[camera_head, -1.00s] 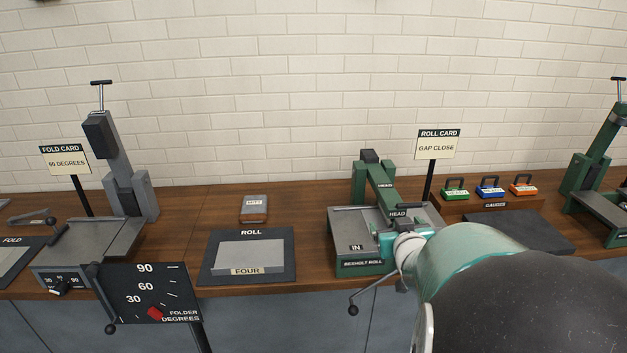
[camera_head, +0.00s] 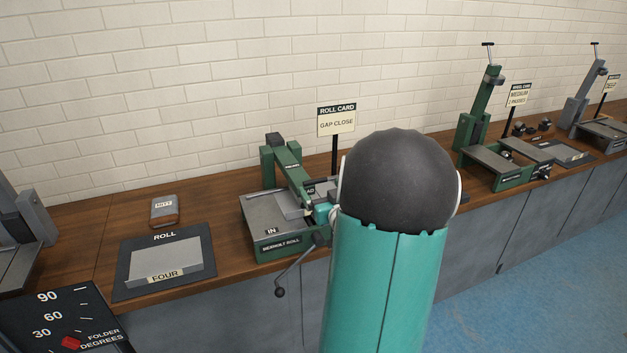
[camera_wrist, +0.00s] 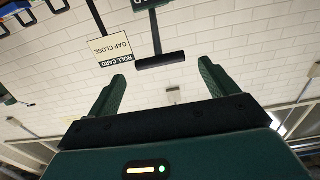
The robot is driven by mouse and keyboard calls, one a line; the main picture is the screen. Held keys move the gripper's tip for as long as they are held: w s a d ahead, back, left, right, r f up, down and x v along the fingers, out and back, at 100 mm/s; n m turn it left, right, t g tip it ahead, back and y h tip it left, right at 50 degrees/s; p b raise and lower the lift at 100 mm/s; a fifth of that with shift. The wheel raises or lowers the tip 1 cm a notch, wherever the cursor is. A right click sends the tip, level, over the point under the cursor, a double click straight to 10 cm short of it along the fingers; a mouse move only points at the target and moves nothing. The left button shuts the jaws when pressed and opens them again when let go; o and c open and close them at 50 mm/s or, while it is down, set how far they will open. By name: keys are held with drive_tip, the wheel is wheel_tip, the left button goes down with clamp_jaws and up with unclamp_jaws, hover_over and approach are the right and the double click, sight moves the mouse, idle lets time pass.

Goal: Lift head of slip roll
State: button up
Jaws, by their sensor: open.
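The green slip roll (camera_head: 275,245), labelled BEXHOLT ROLL, stands on the wooden bench in the head view. Its green head (camera_head: 290,170) is a long arm lying lowered, sloping from the rear post down toward the front over the grey bed. In the wrist view the head's dark cross handle (camera_wrist: 160,60) lies just beyond my fingertips, between their lines. My gripper (camera_wrist: 162,76) is open, with nothing between its fingers. In the head view my arm hides most of my gripper and the right side of the slip roll.
The roll card (camera_head: 337,122), reading GAP CLOSE, stands on a post behind the slip roll. A crank handle (camera_head: 280,291) hangs at the bench front. Another green machine (camera_head: 482,110) stands further right.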

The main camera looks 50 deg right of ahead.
sight(316, 181)
drive_tip(key=x, duration=0.6)
drive_tip(key=shift+a, duration=0.1)
drive_tip(key=c, duration=1.4)
